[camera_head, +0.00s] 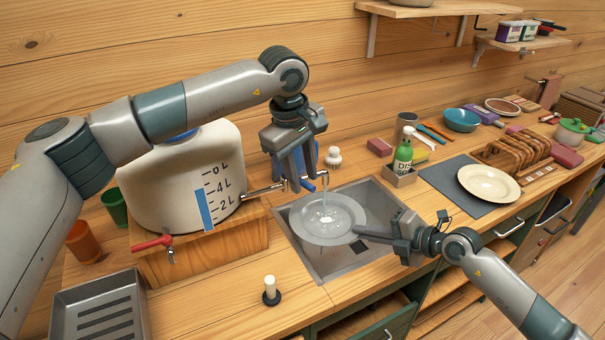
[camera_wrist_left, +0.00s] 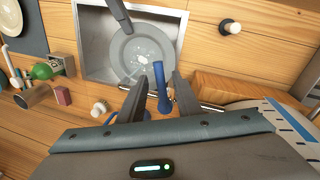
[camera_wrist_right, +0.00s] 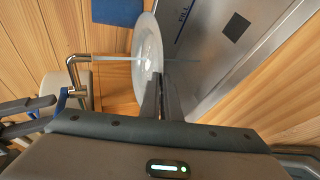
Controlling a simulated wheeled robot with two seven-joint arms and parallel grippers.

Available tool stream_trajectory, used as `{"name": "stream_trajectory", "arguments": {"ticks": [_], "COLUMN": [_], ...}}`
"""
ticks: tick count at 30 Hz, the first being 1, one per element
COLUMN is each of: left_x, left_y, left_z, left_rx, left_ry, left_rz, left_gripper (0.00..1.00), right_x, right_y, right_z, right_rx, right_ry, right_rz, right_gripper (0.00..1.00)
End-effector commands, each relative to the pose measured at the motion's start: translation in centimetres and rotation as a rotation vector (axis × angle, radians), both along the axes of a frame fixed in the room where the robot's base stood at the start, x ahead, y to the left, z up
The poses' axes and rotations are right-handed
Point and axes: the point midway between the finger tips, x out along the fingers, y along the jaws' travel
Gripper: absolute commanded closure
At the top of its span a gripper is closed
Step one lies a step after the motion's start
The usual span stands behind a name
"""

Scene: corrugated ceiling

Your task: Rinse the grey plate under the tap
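The grey plate (camera_head: 327,218) is held over the sink basin (camera_head: 345,262), its face turned up. My right gripper (camera_head: 362,234) is shut on its rim, and the plate shows nearly edge-on in the right wrist view (camera_wrist_right: 150,45). A stream of water runs from the metal tap (camera_head: 322,176) onto the plate, with white splashes near its middle. The stream also shows in the right wrist view. My left gripper (camera_head: 306,172) is at the tap, fingers apart on either side of the blue tap handle (camera_wrist_left: 160,84). I cannot tell whether they touch it.
A white water tank (camera_head: 180,180) on a wooden stand is left of the sink. A soap bottle (camera_head: 403,156) stands behind the sink. A cream plate (camera_head: 489,184) rests on a dark mat (camera_head: 447,182) to the right. A dish brush (camera_head: 270,290) stands at the front.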

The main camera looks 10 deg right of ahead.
Motion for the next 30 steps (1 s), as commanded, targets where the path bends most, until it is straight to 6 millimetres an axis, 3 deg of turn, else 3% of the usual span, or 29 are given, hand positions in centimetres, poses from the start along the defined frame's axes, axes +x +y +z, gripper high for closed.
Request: {"name": "stream_trajectory", "arguments": {"ticks": [11,30], "left_x": [-0.1,-1.2], "left_y": [0.2,1.7], "left_z": [1.5,10.9], "left_rx": [-0.002,0.0], "left_ry": [0.0,-0.001], "left_rz": [0.0,0.001], "left_gripper": [0.69,0.69], "right_x": [0.1,0.1], "right_y": [0.0,0.0], "right_z": [0.2,0.1], "right_rx": [0.001,0.001], "right_ry": [-0.003,-0.003], "right_rz": [0.0,0.0], "right_gripper": [1.0,1.0]}}
